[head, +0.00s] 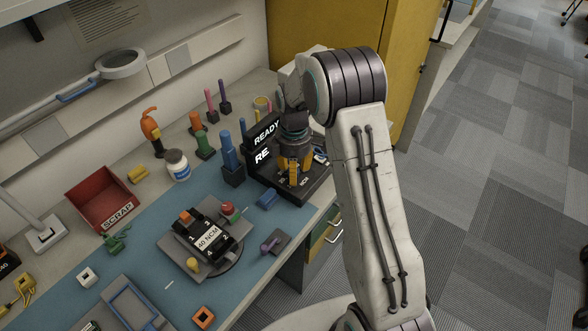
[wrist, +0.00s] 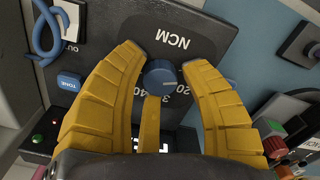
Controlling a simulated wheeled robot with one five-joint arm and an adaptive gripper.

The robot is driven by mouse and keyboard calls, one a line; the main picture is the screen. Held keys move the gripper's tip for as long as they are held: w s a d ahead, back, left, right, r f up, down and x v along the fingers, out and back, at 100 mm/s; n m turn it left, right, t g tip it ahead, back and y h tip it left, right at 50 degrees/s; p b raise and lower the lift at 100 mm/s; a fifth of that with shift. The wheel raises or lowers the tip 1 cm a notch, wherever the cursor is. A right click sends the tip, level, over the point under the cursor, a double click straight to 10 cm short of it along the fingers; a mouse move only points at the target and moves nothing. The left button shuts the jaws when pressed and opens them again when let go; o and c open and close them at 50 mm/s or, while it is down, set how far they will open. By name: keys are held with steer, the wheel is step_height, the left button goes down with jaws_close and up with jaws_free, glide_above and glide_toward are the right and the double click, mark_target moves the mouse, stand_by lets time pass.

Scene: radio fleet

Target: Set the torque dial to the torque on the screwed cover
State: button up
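The screwed cover (head: 207,239) is a black block on a grey plate in the head view, and its white label reads "40 NCM". In the wrist view the torque dial (wrist: 160,76) is a round blue knob on a dark panel marked "NCM". Numbers curve below the knob, including 30 and 40, partly hidden by a yellow finger. A small pale mark shows at the knob's lower right. My gripper (wrist: 163,60) has its yellow fingers spread around the knob; whether they touch it I cannot tell. In the head view my gripper (head: 294,172) points down over the black station, hiding the dial.
Black "READY" signs (head: 265,133) stand just behind my gripper. A red scrap bin (head: 104,198) and white bottle (head: 177,165) stand further left. A blue button (wrist: 69,81) and blue cable (wrist: 45,32) are beside the dial.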

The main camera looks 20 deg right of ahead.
jaws_close()
stand_by(0.3)
